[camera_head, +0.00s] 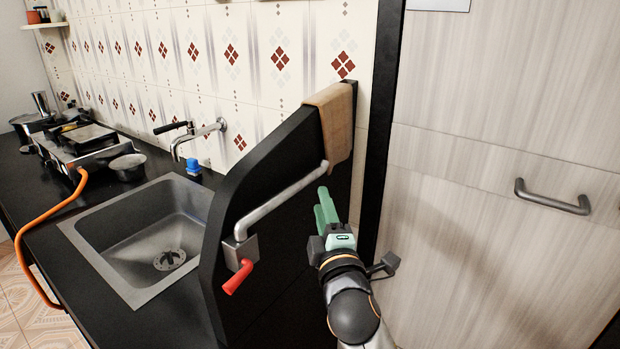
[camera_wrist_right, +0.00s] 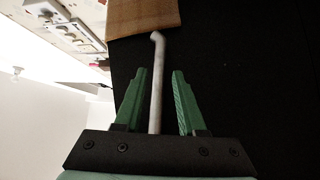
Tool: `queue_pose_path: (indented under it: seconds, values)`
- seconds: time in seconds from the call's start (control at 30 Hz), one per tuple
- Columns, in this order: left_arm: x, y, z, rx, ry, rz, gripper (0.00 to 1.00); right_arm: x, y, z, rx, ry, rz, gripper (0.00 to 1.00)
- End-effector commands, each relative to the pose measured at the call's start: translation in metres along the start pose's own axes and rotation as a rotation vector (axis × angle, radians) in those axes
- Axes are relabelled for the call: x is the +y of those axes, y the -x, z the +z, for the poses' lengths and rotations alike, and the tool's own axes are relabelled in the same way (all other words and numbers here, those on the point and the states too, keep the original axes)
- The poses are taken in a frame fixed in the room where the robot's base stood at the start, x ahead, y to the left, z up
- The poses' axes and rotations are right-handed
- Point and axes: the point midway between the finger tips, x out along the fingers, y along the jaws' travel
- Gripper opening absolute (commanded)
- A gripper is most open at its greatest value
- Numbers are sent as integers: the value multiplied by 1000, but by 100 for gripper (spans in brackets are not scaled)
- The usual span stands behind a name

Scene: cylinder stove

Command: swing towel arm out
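The towel arm (camera_head: 283,200) is a grey metal bar on a bracket with a red lever (camera_head: 238,277), mounted on the side of a black partition. It slants up to a bent tip by the brown towel (camera_head: 334,122), which hangs over the partition's top edge. My right gripper (camera_head: 325,205), with green fingers, is beside the bar's upper part. In the right wrist view, my right gripper (camera_wrist_right: 160,74) is open, and the bar (camera_wrist_right: 156,95) lines up between its fingers without visible contact. The towel (camera_wrist_right: 143,15) is beyond the fingertips. My left gripper is not in view.
The black partition (camera_head: 262,165) stands close to my right gripper. Left of it are a sink (camera_head: 130,245), a tap (camera_head: 200,135) and a stove (camera_head: 85,145) with an orange hose. A pale cabinet door (camera_head: 480,250) with a grey handle (camera_head: 552,200) is at the right.

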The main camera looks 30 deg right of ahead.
Motion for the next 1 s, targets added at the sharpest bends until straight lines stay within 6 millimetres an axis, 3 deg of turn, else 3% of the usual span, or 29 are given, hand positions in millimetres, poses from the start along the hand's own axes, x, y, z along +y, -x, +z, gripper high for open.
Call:
queue_pose_path:
  seconds: [0.2,0.4,0.87,1.0]
  values:
    - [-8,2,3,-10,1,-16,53,2,-47,0,0,1,1,40]
    - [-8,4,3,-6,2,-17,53,0,-74,0,-1,-1,0,40]
    - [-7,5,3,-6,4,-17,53,0,-84,0,1,-2,-1,40]
    - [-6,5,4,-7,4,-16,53,0,-84,0,1,-2,-1,24]
